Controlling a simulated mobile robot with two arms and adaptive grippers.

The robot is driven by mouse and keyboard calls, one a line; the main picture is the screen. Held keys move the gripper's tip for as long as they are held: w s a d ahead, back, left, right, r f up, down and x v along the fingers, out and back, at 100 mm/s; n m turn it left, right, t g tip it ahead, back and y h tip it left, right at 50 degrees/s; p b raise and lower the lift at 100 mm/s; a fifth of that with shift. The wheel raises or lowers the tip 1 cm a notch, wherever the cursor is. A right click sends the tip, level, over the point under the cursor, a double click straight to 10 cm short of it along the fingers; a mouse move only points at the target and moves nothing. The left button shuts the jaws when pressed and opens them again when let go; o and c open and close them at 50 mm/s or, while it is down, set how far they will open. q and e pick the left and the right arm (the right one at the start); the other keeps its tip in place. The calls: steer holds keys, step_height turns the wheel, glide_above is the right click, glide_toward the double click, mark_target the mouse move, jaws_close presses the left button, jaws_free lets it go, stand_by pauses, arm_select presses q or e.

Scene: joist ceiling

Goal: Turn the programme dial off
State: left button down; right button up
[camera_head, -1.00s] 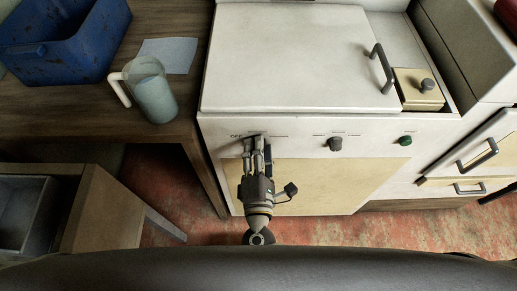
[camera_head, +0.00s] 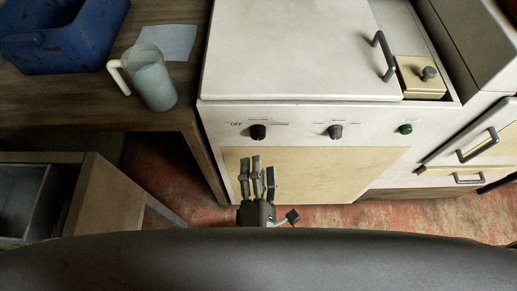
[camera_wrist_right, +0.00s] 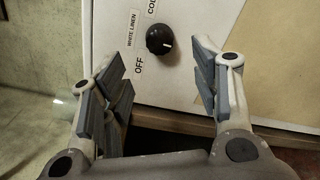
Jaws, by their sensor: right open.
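The black programme dial (camera_head: 258,132) is on the white front panel of the machine, at its left end, with "OFF" printed to its left. In the right wrist view the dial (camera_wrist_right: 159,39) has a small pale mark on its face, and the labels "OFF" and "WHITE LINEN" lie left of it. I cannot tell for sure which label the mark points at. My right gripper (camera_head: 257,166) is open and empty, below the dial and apart from it. In the wrist view its fingers (camera_wrist_right: 158,82) stand either side of open space below the dial. My left gripper is not in view.
A second dark knob (camera_head: 335,132) and a green button (camera_head: 405,129) are farther right on the panel. The lid (camera_head: 300,50) has a dark handle (camera_head: 383,56). A jug (camera_head: 152,82) and a blue crate (camera_head: 55,40) stand on the wooden table at left.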

steer(key=shift+s, duration=1.65)
steer(key=s+d+f+m+g+h, duration=0.15)
steer(key=d+f+g, duration=0.3)
steer(key=f, duration=0.95)
steer(key=d+f+m+g, duration=0.2)
steer(key=d+f+g, duration=0.25)
steer(key=f, duration=0.95)
steer(key=s+d+f+m+g, duration=0.4)
steer(key=s+d+f+m, duration=0.3)
steer(key=s+f+m, duration=0.1)
steer(key=s+d+f+m+g+y, duration=0.1)
steer(key=s+d+f+m+g, duration=0.3)
steer(key=s+d+f+m, duration=0.3)
steer(key=s+f+m+p, duration=0.1)
steer(key=s+f+m, duration=0.1)
steer(key=s, duration=0.3)
steer(key=shift+d+f, duration=0.2)
steer(key=shift+f, duration=0.4)
steer(key=shift+m+y, duration=0.25)
